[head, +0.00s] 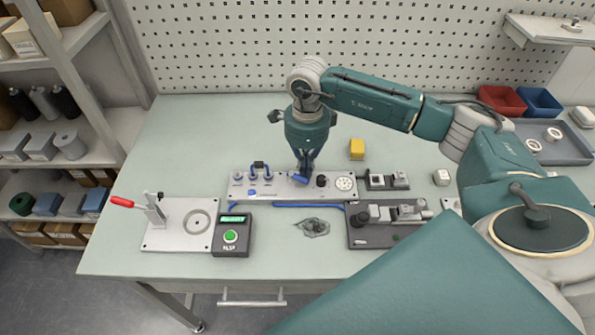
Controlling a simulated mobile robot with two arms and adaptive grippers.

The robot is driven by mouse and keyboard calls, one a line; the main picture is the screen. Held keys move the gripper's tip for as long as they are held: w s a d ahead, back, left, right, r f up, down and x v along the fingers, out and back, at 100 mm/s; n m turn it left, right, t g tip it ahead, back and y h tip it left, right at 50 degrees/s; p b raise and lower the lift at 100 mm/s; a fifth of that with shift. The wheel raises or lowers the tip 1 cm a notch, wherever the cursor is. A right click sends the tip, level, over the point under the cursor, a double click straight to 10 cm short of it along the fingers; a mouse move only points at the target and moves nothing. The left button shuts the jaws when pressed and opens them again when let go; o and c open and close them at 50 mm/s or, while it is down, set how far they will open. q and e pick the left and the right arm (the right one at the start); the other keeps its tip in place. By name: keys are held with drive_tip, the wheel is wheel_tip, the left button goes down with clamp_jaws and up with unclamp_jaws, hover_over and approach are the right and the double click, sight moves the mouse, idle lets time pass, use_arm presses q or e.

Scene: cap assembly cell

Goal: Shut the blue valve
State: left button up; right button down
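A light grey panel (285,193) lies on the table with several fittings on it. A blue lever (300,181), which looks like the handle of the blue valve, is on the panel right below my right gripper. My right gripper (305,174) points down from above, with its fingertips at or just behind this lever. Whether the fingers touch it or are closed on it is too small to tell. The valve's body is partly hidden by the gripper. My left gripper is not in view.
A yellow cube (357,148) stands behind. A red-handled clamp (152,205) and green-lit box (232,228) are at left; a dark fixture (385,232) is at front right.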

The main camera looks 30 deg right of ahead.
drive_tip(key=shift+s+a, duration=0.15)
drive_tip(key=shift+s, duration=0.15)
drive_tip(key=shift+s+a, duration=0.1)
drive_tip(key=shift+s, duration=0.15)
drive_tip(key=shift+s+a, duration=0.1)
idle(0.4)
drive_tip(key=shift+s+a, duration=0.25)
drive_tip(key=shift+a, duration=0.15)
